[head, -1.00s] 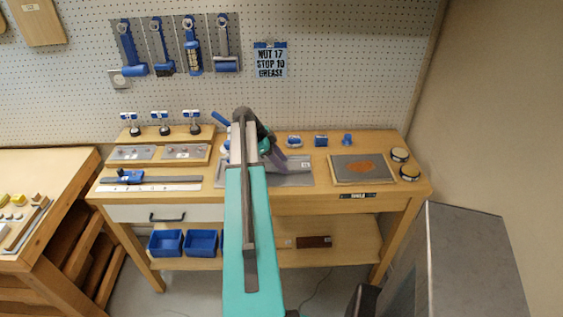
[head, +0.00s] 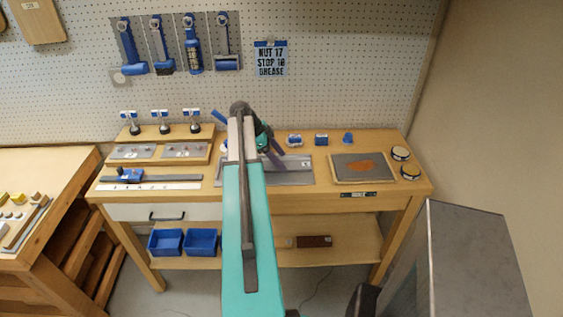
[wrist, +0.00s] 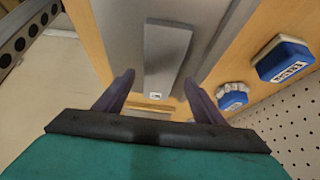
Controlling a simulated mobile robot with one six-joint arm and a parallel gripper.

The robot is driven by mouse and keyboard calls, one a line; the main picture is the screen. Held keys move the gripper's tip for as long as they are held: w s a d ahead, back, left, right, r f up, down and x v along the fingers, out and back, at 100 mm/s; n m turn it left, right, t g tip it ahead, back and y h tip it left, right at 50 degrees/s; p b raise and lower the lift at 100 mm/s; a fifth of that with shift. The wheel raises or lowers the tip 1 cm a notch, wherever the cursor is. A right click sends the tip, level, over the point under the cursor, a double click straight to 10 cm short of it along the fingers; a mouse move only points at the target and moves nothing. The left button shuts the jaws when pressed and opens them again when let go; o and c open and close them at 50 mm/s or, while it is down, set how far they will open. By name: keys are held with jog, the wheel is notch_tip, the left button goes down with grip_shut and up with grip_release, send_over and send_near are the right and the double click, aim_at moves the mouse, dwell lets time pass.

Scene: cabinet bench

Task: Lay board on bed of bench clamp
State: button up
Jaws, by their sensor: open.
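The board (wrist: 168,50) is a flat grey piece with a small white label at its near end. It lies on the wider grey bed of the bench clamp (wrist: 120,30), seen in the wrist view. In the head view, the grey bed (head: 292,180) shows to the right of my arm, and a blue handle (head: 220,117) stands behind it. My gripper (wrist: 160,92) is open, with its purple fingers spread either side of the labelled end and no clear contact. In the head view, my arm hides much of the clamp and gripper (head: 268,152).
Blue-topped items (head: 295,140) stand along the bench's back edge, and also show close right of my gripper in the wrist view (wrist: 284,60). A grey mat with a brown patch (head: 362,166) and round tins (head: 410,173) lie right. A steel rule (head: 150,187) lies left.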

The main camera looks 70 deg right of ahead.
jog(key=b+v, duration=0.3)
jog(key=v, duration=0.7)
jog(key=shift+r, duration=0.25)
dwell(0.6)
